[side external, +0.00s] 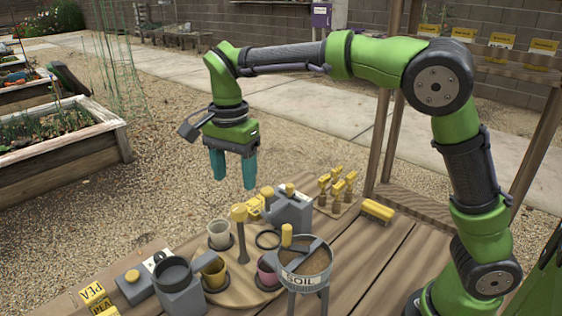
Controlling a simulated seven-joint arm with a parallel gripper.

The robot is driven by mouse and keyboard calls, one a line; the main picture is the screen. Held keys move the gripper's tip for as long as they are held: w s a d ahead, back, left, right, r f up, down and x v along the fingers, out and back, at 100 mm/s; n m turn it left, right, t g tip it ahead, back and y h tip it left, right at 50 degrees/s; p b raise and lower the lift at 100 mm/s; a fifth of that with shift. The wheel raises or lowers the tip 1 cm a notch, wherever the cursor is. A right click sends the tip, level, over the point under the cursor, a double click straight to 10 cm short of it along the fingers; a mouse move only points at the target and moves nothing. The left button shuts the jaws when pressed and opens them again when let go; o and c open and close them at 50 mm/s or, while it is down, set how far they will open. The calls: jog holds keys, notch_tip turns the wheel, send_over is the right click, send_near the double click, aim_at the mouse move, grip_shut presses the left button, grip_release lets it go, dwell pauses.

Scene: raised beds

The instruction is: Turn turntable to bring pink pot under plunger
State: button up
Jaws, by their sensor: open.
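The round wooden turntable (238,294) lies on the bench and carries several pots. The pink pot (267,272) is at its right front, partly hidden by the soil hopper. My gripper (234,182) is open and empty, pointing down above the turntable's far side, apart from everything.
The round hopper marked SOIL (305,279) stands at the front right. A grey dispenser (178,286) is at the front left, beside yellow PEA labels (93,293). Yellow-handled tools (338,187) and a yellow block (377,210) sit behind. Bench planks at right are clear.

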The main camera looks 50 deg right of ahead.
aim_at(237, 209)
notch_tip(237, 209, down, 8)
jog(key=shift+r, duration=0.1)
jog(key=shift+c, duration=0.4)
jog(key=c, duration=1)
